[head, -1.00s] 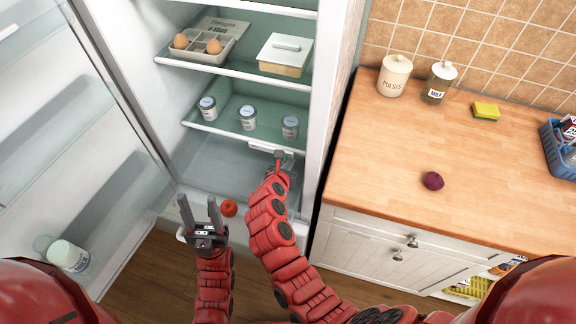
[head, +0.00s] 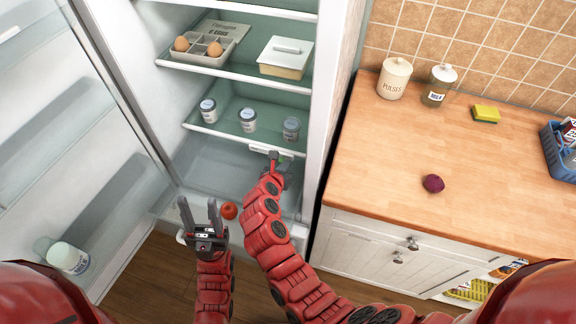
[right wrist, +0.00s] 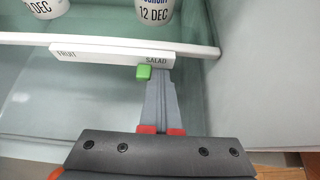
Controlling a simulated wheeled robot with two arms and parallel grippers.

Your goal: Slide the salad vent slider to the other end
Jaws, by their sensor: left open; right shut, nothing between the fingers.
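The vent strip (right wrist: 105,54) is a white bar under the fridge shelf edge, marked FRUIT at its left end and SALAD at its right; it also shows in the head view (head: 259,148). Its green slider knob (right wrist: 143,72) sits near the SALAD end. My right gripper (right wrist: 160,80) is shut and empty, its fingertips just right of the knob; I cannot tell whether they touch it. In the head view, the right gripper (head: 274,158) is in front of the strip. My left gripper (head: 201,212) is open and empty near the fridge's lower front.
Several pots (head: 247,119) stand on the shelf above the strip. An egg tray (head: 211,47) and a lidded butter dish (head: 285,57) are on the shelf higher up. A tomato (head: 229,210) lies low, beside my left gripper. The fridge wall (head: 323,110) is close on the right.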

